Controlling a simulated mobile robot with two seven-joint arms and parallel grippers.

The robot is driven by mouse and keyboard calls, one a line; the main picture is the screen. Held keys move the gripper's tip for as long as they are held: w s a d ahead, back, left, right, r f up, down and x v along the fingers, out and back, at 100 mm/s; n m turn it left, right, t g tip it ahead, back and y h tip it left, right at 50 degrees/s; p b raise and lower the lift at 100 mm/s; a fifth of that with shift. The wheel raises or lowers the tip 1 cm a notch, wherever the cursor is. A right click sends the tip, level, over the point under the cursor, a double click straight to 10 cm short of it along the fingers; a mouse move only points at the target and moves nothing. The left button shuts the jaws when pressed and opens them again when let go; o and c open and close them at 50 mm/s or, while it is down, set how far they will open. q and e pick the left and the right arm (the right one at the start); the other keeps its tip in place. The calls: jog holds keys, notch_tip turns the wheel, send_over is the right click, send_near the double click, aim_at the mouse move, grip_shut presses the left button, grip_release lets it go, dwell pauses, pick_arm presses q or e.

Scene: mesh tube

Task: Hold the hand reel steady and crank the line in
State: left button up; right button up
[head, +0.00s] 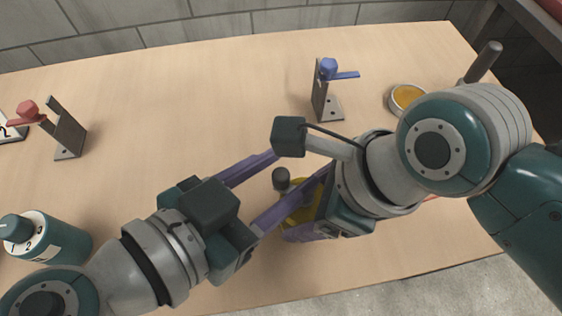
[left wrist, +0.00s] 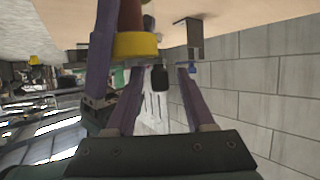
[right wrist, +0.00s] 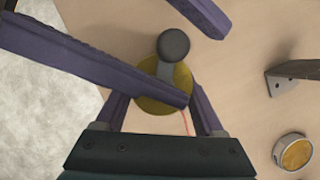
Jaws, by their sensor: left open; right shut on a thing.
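The hand reel is a yellow disc with a dark crank knob (head: 281,178). In the head view my arms partly cover the yellow disc (head: 305,207); it shows more fully in the right wrist view (right wrist: 152,97). My right gripper (head: 318,212) is shut on the reel's handle, whose hold is mostly hidden. A brown-red handle part (left wrist: 131,14) shows beside the disc in the left wrist view. My left gripper (head: 302,165) is open; its two purple fingers lie on either side of the crank knob, apart from it. A thin red line (right wrist: 187,122) leaves the disc in the right wrist view.
A bracket with a blue piece (head: 328,70) stands at the back, beside a round yellow-topped tin (head: 405,97). A bracket with a red piece (head: 68,132) stands at the left. A teal numbered cylinder (head: 62,240) lies front left.

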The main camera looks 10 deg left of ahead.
pick_arm(q)
grip_shut()
dwell(0.4)
